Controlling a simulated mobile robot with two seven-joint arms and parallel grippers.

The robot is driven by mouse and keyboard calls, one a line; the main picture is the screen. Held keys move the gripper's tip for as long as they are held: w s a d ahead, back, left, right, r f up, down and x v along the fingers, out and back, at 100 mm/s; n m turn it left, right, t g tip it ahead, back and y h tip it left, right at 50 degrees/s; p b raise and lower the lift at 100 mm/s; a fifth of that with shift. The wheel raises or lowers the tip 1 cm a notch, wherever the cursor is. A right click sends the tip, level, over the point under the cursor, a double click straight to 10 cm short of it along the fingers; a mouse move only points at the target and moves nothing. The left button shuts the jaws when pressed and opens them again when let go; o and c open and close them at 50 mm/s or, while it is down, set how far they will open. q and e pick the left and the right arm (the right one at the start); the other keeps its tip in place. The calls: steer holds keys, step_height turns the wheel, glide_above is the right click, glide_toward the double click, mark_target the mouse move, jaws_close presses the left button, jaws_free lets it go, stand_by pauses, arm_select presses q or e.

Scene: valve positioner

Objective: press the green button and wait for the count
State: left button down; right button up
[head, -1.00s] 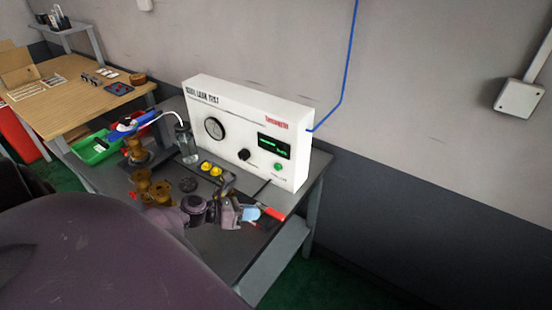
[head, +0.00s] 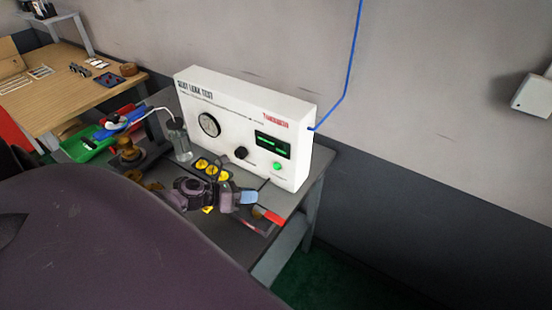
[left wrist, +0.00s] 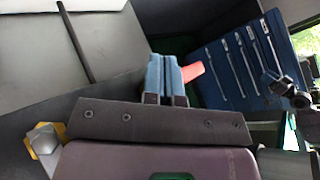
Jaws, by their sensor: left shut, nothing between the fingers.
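The green button (head: 277,166) is on the front of the white seat leak test box (head: 300,170), below a dark display (head: 272,145) with green marks too small to read. My left gripper (head: 250,198) is below and left of the button, apart from it, over the bench. Its blue fingertips are together and empty, and they also show in the left wrist view (left wrist: 166,76). The button cannot be made out in the wrist view. My right gripper is not in view.
A red-handled item (head: 268,216) lies by the bench's right edge, just past the fingertips. Yellow fittings (head: 212,169), a clear cylinder (head: 180,142) and brass valve parts (head: 128,150) stand left. A blue hose (head: 346,90) runs up from the box.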

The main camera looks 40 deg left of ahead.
mark_target(277, 167)
arm_select(q)
steer(key=shift+w, duration=0.1)
steer(key=shift+w+a+b, duration=0.1)
steer(key=shift+w+b, duration=0.3)
steer(key=shift+w, duration=0.25)
steer(key=w, duration=0.2)
steer(key=w+b, duration=0.2)
steer(key=w, duration=0.1)
steer(key=shift+w+a, duration=0.4)
steer(key=shift+w, duration=0.8)
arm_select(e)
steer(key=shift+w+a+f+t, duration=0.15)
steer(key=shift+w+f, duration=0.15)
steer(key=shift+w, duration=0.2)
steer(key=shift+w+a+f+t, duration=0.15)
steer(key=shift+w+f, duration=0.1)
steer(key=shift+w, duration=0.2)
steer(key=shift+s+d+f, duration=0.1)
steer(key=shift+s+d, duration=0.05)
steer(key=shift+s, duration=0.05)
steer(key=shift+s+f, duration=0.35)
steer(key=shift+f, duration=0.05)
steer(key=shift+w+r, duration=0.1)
